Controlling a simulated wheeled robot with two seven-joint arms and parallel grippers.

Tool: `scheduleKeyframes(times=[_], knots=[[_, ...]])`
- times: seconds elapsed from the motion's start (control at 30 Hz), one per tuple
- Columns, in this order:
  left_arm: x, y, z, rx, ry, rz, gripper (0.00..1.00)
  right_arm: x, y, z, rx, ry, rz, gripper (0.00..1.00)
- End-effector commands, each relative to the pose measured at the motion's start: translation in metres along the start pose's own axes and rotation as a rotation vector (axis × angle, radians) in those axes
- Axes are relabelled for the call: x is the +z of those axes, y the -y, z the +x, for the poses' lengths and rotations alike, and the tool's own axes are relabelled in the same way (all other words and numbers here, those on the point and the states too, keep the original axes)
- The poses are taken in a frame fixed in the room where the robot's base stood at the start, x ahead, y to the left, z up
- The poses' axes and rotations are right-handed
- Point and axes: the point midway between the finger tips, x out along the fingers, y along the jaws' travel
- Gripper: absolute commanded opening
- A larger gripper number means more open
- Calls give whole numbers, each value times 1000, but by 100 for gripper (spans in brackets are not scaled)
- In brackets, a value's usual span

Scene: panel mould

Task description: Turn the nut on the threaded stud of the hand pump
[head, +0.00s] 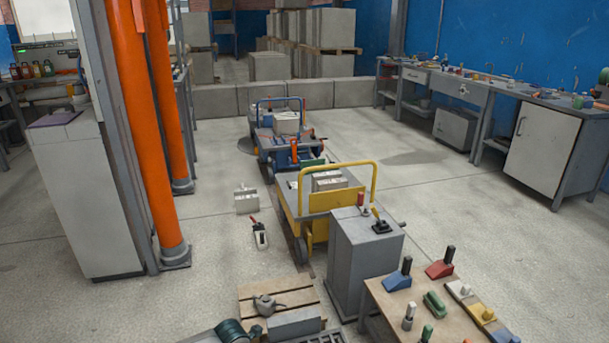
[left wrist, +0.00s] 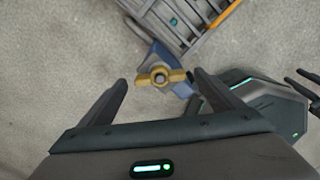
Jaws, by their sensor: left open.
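In the left wrist view a yellow winged nut (left wrist: 161,78) sits around the end of a stud, seen nearly end-on, with its wings pointing left and right. Behind it is the blue body of the hand pump (left wrist: 158,58). My left gripper (left wrist: 160,83) is open, one finger on each side of the nut. Both fingers look apart from the nut, with the wider gap on the left. A dark grey part with teal lights (left wrist: 265,100) and thin dark prongs at the right edge looks like my right gripper; its opening is unclear.
In the left wrist view a grey slatted thing with an orange edge (left wrist: 185,22) lies just above the pump. In the head view a grey cabinet (head: 365,265), a tool table (head: 385,305) and a wooden pallet (head: 250,293) stand close. Open floor (head: 215,220) lies left.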

Motion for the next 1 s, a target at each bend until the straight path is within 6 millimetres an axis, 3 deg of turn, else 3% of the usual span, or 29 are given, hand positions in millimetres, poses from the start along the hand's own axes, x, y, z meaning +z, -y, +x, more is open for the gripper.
scheduleKeyframes(times=[0.7,1.0], knots=[[1,-1,-132,3,3,1,87,-2,0,-6,0,0,0,31],[0,-1,-160,1,2,1,87,-2,0,-7,0,0,0,31]])
